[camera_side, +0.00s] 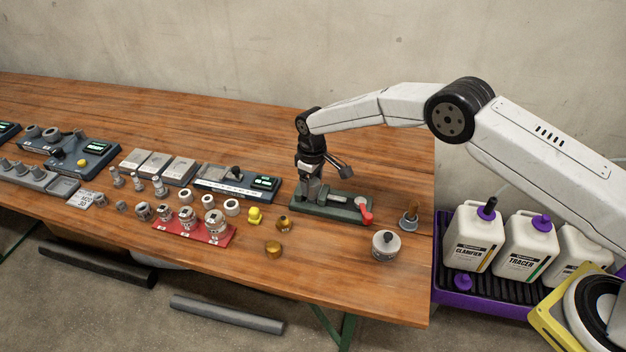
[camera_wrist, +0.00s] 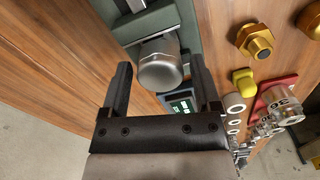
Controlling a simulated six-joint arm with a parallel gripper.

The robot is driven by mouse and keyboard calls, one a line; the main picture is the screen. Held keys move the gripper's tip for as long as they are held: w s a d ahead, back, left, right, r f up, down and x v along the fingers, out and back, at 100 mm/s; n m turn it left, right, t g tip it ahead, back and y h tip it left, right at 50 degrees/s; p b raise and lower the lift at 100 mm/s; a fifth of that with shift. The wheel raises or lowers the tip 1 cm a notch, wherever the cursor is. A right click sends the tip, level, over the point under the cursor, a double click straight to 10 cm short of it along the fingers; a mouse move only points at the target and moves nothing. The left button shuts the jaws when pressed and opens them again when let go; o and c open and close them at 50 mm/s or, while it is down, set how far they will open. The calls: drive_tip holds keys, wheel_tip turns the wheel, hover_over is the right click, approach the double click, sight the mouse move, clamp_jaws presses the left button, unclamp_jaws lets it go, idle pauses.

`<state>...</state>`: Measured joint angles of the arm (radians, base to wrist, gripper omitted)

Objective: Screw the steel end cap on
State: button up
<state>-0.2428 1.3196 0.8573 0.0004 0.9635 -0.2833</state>
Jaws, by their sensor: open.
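A rounded steel piece, which looks like the end cap (camera_wrist: 160,72), sits at the green vise (camera_wrist: 150,22) in the wrist view. Whether it is threaded onto a pipe there cannot be seen. My gripper (camera_wrist: 160,66) is open, with one black finger on each side of the steel piece and a gap showing on both sides. In the side view my gripper (camera_side: 310,192) points down at the left end of the green vise (camera_side: 335,208), which has a red handle (camera_side: 365,210). The steel piece is hard to make out there behind the fingers.
Brass fittings (camera_side: 273,247), a yellow plug (camera_side: 254,215) and a red tray (camera_side: 205,235) of steel fittings lie left of the vise. A round grey-topped jar (camera_side: 385,245) stands at front right. A purple tray (camera_side: 482,298) of white jugs is beyond the table's right edge.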

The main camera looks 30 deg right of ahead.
idle(0.8)
clamp_jaws()
drive_tip(key=shift+m, duration=0.3)
drive_tip(key=m, duration=0.3)
drive_tip(key=shift+m, duration=1.3)
drive_tip(key=shift+m, duration=3)
